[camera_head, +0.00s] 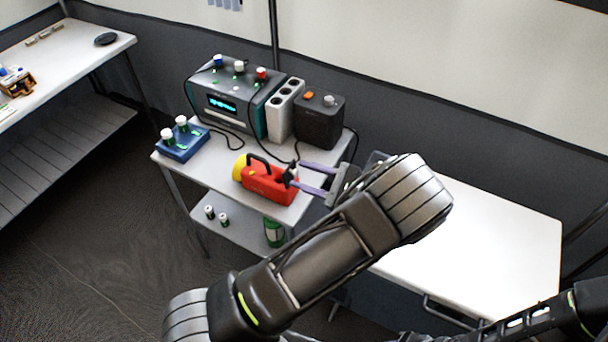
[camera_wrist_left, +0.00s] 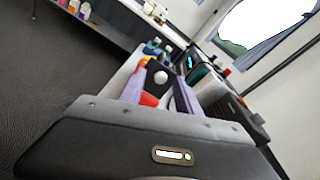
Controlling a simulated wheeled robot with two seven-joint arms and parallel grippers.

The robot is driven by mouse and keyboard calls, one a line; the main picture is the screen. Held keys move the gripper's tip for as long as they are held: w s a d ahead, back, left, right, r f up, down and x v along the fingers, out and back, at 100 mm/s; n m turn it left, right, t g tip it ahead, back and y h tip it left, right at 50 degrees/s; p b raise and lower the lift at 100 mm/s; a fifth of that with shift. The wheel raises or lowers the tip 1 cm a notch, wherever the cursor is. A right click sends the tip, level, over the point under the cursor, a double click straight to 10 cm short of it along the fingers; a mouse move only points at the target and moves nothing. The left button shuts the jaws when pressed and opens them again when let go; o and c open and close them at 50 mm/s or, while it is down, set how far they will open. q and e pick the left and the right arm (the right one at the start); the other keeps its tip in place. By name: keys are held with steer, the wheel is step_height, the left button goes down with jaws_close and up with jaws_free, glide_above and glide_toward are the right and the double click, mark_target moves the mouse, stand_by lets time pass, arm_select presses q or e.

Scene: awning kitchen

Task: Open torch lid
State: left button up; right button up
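The torch (camera_head: 266,184) is red, with a yellow head at its left end and a black handle on top. It lies on the small table. At its right end is a dark lid (camera_head: 291,174), which shows in the left wrist view as a dark round piece (camera_wrist_left: 154,89) with a pale knob. My left gripper (camera_head: 297,176) has its two purple fingers apart, with the tips at either side of this lid. I cannot tell whether they press on it. The red body is partly hidden behind the fingers in the left wrist view. My right gripper is out of view.
Behind the torch stand a grey-teal device (camera_head: 232,100), a white socket strip (camera_head: 285,108) and a black box (camera_head: 319,121). A blue battery holder (camera_head: 182,143) sits at the left table edge. Batteries (camera_head: 216,216) stand on the lower shelf. A white table (camera_head: 480,240) at right is mostly clear.

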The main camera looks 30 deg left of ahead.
arm_select(q)
steer(key=d, duration=0.7)
steer(key=shift+d+r+b, duration=0.2)
steer(key=shift+r+b, duration=0.15)
steer(key=shift+r, duration=0.1)
